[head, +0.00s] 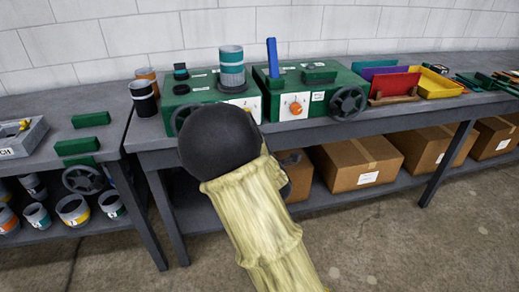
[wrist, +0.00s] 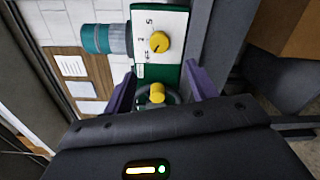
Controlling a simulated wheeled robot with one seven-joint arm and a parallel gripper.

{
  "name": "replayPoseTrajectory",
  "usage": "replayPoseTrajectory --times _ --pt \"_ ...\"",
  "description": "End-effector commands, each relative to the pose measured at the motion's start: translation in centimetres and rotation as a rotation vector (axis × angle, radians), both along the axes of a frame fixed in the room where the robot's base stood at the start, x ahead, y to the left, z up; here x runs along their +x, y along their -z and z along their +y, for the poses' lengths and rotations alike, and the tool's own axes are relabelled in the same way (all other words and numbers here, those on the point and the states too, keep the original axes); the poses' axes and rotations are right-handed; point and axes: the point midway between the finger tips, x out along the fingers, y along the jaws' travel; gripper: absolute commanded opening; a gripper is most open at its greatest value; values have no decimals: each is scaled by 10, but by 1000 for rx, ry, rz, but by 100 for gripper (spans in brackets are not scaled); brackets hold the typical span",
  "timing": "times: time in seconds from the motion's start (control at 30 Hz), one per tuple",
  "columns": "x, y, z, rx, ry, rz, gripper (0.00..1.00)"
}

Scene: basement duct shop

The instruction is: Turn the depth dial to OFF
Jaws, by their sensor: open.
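In the wrist view, a yellow dial (wrist: 160,42) sits on a white plate with small marks, on a green machine (wrist: 143,76). A dark pointer mark on it points to the picture's lower left. The marks are too small to read surely. My gripper (wrist: 161,88) is open, with its purple fingers apart and the dial beyond their tips, untouched. In the head view, my arm covers the gripper and most of the left green machine's front (head: 250,106). The right green machine (head: 330,88) carries an orange dial (head: 296,108). I cannot tell which dial is labelled depth.
A yellow knob on a handwheel (wrist: 156,93) shows between my fingers in the wrist view. A teal and grey cylinder (head: 231,68) stands on the left machine. A second handwheel (head: 348,102) is right of the orange dial. Boxes (head: 358,163) sit under the bench.

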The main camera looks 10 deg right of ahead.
Motion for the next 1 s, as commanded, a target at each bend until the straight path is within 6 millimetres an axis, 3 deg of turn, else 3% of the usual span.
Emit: replayPoseTrajectory --times 0.1,0.3,0.77,1.0 --pt "-22 0 0 2 -1 1 57" --pt "-46 -1 0 1 -1 1 57" --pt "-50 1 -1 18 6 12 57" --pt "-63 32 -20 312 117 192 57"
